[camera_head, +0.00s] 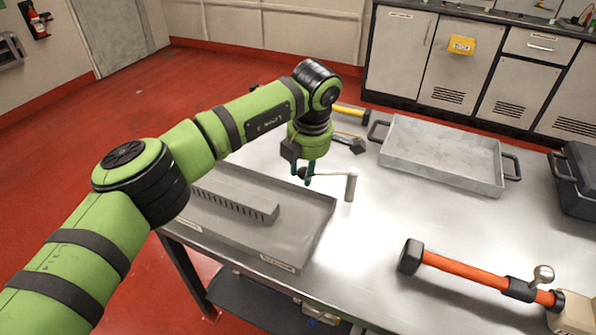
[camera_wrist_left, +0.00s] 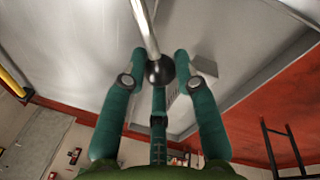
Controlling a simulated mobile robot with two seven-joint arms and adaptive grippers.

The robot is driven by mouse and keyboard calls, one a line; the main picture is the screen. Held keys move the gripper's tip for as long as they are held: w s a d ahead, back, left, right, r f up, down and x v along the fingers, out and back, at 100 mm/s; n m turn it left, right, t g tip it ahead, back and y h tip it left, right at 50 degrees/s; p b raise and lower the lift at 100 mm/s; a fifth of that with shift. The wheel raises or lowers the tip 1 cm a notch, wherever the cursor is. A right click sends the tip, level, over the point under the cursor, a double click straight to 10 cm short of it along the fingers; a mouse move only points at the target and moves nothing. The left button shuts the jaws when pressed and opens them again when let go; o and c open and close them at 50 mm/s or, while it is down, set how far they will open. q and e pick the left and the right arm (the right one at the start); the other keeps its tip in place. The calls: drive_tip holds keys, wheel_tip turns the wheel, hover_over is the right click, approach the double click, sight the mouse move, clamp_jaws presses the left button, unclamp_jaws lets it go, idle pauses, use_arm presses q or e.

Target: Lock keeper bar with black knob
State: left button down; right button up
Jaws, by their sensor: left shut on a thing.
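My left gripper (camera_head: 308,178) reaches down over the right back corner of a shallow grey tray (camera_head: 318,238). Its teal fingers are closed around the black knob (camera_wrist_left: 160,70), as the left wrist view shows. The knob is at the end of the keeper bar (camera_head: 332,174), a thin metal bar. In the head view the bar runs from the fingers to a short upright metal post (camera_head: 350,187) on the right. The fingers partly hide the knob there. I cannot tell whether the bar is locked. My right gripper is not in view.
A slotted grey block (camera_head: 235,200) lies in the shallow tray. Behind are a yellow-handled tool (camera_head: 350,110) and a metal pan (camera_head: 440,152) with black handles. An orange-handled tool (camera_head: 470,272) lies front right, a black case (camera_head: 575,180) far right. The table's centre is clear.

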use_arm(q)
drive_tip(key=shift+s+d+n, duration=0.15)
drive_tip(key=shift+s+n, duration=0.25)
drive_tip(key=shift+s, duration=0.1)
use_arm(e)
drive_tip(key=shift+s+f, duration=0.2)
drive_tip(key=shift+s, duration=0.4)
use_arm(q)
drive_tip(key=shift+d+f, duration=0.1)
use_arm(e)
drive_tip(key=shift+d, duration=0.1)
use_arm(q)
drive_tip(key=shift+s, duration=0.1)
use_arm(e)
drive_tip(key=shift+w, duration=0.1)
use_arm(q)
drive_tip(key=c, duration=1)
unclamp_jaws()
drive_tip(key=shift+f, duration=0.1)
drive_tip(key=shift+o, duration=0.3)
drive_tip(key=shift+s, duration=0.1)
drive_tip(key=shift+r, duration=0.2)
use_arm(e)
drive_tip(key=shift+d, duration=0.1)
